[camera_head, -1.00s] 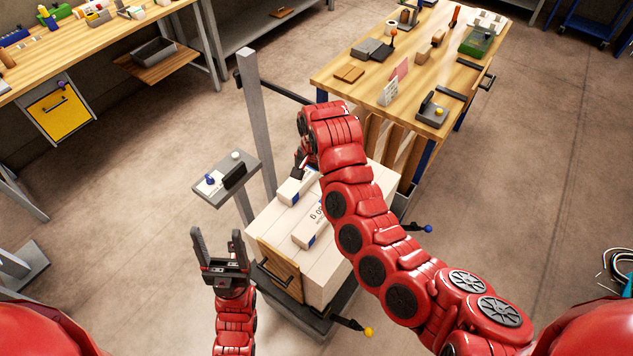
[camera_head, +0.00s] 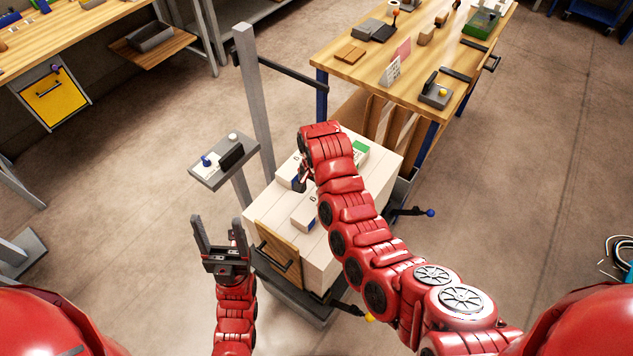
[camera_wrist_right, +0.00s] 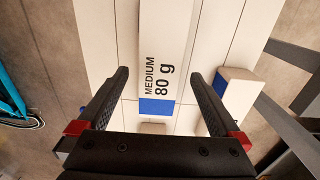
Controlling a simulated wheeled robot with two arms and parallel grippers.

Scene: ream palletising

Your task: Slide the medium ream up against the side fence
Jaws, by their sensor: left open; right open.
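The medium ream (camera_wrist_right: 163,62) is white with a blue end and "MEDIUM 80 g" printed on top, in the right wrist view. It lies flat on the white stack (camera_head: 328,265). In the head view my right arm covers most of it. My right gripper (camera_wrist_right: 158,78) is open, one finger on each side of its blue end, with gaps at both sides. In the head view it is largely hidden at the arm's tip (camera_head: 301,180). My left gripper (camera_head: 218,235) is open and empty, left of the stack. I cannot tell which part is the side fence.
Another blue-ended ream (camera_wrist_right: 238,92) lies at right in the wrist view. A green-marked pack (camera_head: 360,150) sits at the stack's far side. A wooden panel with a handle (camera_head: 277,250) stands at the near side. A grey post (camera_head: 256,110) and control box (camera_head: 222,165) stand left.

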